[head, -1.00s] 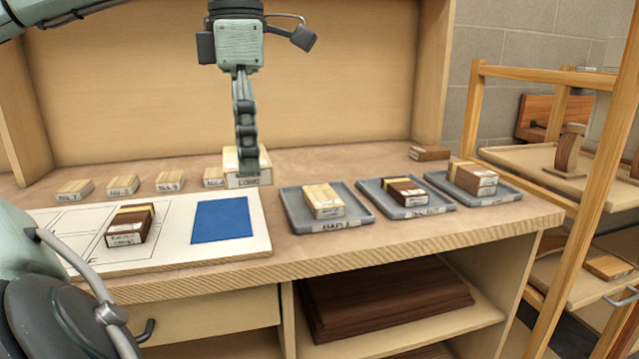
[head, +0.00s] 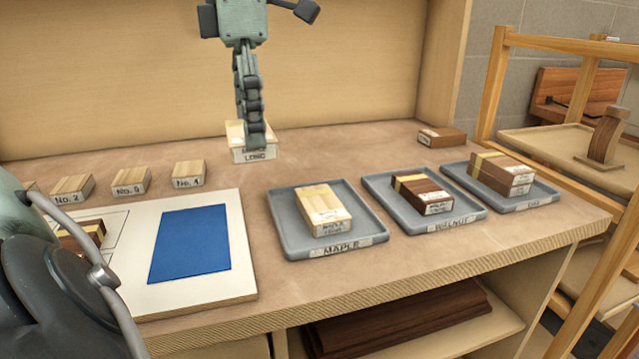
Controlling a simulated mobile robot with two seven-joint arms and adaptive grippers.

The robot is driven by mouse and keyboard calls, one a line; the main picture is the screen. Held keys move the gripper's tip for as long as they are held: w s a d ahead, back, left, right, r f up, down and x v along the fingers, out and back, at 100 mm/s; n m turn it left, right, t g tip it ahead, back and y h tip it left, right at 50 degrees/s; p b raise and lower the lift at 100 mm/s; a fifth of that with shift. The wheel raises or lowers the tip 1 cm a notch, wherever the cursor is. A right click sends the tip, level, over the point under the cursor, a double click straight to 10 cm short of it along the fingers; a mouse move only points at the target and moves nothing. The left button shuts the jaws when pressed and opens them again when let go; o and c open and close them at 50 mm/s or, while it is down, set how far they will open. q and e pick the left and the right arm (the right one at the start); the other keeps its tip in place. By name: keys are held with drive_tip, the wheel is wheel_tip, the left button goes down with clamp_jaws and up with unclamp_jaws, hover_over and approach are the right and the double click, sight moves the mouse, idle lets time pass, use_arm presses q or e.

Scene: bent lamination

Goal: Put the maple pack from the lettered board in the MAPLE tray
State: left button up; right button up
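My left gripper (head: 256,138) is at the back of the bench, its fingers around a pale wood pack (head: 237,134). The pack's label is partly covered; LONG can be read. It appears held above the bench, left of and behind the MAPLE tray (head: 288,244). That tray has another pale pack (head: 323,206) in it, with free room around it. The white board (head: 240,240) at left has a bare blue area (head: 190,245). A dark pack with a pale band (head: 92,231) shows on its left part, half hidden by my arm. My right gripper is out of view.
The WALNUT tray (head: 385,197) holds a dark pack; the tray right of it (head: 545,191) holds stacked dark pieces. Numbered pale blocks (head: 131,181) line up behind the board. A dark block (head: 441,136) lies at the back right. A wooden rack (head: 494,85) stands at right.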

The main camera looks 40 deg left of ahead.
use_arm(q)
drive_tip(key=p, duration=0.1)
hover_over(321, 202)
wheel_tip(321, 202, down, 6)
drive_tip(key=shift+r, duration=0.15)
wheel_tip(321, 202, down, 4)
drive_tip(key=shift+r+p, duration=0.2)
drive_tip(key=shift+p, duration=0.1)
drive_tip(key=shift+f, duration=0.2)
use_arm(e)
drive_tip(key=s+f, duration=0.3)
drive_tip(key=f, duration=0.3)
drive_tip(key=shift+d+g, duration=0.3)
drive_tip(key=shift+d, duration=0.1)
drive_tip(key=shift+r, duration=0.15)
use_arm(q)
drive_tip(key=shift+f, duration=0.1)
drive_tip(key=o, duration=0.8)
drive_tip(key=shift+o, duration=0.2)
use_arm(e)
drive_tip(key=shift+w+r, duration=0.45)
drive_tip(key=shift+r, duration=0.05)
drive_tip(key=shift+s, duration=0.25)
